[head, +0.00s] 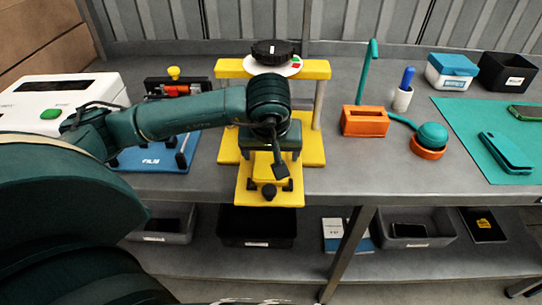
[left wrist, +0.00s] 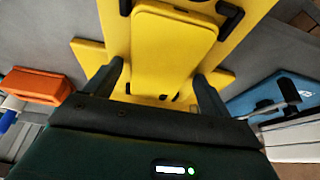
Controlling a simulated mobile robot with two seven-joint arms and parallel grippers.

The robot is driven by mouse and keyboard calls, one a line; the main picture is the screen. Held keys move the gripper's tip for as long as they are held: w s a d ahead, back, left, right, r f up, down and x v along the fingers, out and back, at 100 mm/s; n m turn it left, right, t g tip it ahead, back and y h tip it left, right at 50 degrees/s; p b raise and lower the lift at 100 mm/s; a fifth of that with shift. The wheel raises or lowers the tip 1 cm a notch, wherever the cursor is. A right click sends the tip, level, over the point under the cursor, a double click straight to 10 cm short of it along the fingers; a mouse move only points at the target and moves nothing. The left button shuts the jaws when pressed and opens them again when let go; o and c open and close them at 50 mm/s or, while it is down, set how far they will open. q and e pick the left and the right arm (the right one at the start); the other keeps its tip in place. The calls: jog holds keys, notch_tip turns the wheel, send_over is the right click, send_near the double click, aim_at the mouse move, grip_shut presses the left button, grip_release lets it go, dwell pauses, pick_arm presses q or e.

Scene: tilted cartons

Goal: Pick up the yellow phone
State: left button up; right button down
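The yellow phone (left wrist: 174,50) shows in the left wrist view as a flat, rounded slab on the yellow stand (left wrist: 88,55), with small black holders around it. My left gripper (left wrist: 158,78) is open, with one dark finger on each side of the phone's near end. I cannot tell whether the fingers touch it. In the head view my left gripper (head: 273,160) is over the lower front part of the yellow stand (head: 312,155) and largely hides the phone. My right gripper is in neither view.
A black round part (head: 272,50) sits on the stand's top shelf. A blue FILM fixture (head: 150,158) is left; an orange block (head: 364,121) and a teal-and-orange round tool (head: 430,140) are right.

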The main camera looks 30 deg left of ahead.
pick_arm(q)
jog(key=c, duration=0.9)
jog(key=shift+c, duration=0.2)
jog(key=shift+r, duration=0.1)
